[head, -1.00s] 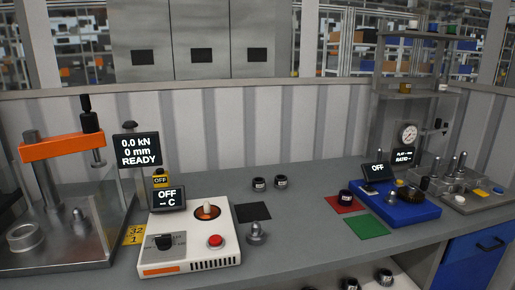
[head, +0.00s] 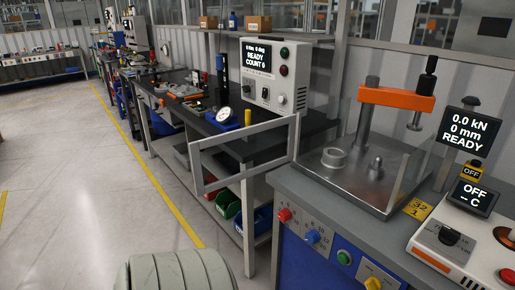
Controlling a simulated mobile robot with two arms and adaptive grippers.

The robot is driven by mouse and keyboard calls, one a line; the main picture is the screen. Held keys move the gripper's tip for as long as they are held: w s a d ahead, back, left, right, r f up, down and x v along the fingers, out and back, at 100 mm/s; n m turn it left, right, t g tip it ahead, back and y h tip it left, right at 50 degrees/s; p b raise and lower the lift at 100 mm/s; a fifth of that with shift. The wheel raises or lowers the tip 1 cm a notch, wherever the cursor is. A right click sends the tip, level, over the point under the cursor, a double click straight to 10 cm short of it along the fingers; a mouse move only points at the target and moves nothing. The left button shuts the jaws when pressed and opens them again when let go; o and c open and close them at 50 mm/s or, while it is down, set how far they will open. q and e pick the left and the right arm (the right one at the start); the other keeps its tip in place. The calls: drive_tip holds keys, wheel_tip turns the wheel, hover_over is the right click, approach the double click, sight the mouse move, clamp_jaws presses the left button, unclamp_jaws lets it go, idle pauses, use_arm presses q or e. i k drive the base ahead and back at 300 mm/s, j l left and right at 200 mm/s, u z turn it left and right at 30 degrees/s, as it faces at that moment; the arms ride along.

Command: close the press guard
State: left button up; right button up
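The press (head: 380,97) stands on the grey bench at right, with an orange crossbar, steel columns and a steel base plate. Clear panels (head: 414,172) stand along its sides. The press guard (head: 245,128) appears as a grey rectangular frame with a see-through middle. It sticks out to the left of the press, past the bench edge, so it stands open. Its hinge side is near the press's left front; the hinge itself is not clear. The press display (head: 463,130) reads 0.0 kN, 0 mm, READY. Neither of my grippers is in view.
A white heater unit (head: 455,245) sits right of the press. Coloured knobs (head: 312,237) line the bench front. Another bench with a control box (head: 274,75) stands behind the guard. Open floor (head: 70,190) with yellow lines lies to the left.

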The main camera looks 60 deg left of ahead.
sight(195, 147)
drive_tip(key=k+j, duration=0.1)
drive_tip(key=j, duration=1.2)
drive_tip(key=k+j, duration=0.15)
drive_tip(key=j, duration=0.5)
drive_tip(key=k+j, duration=0.1)
drive_tip(key=j, duration=0.55)
drive_tip(key=k+j, duration=0.1)
drive_tip(key=j, duration=1.2)
drive_tip(key=k+z, duration=0.05)
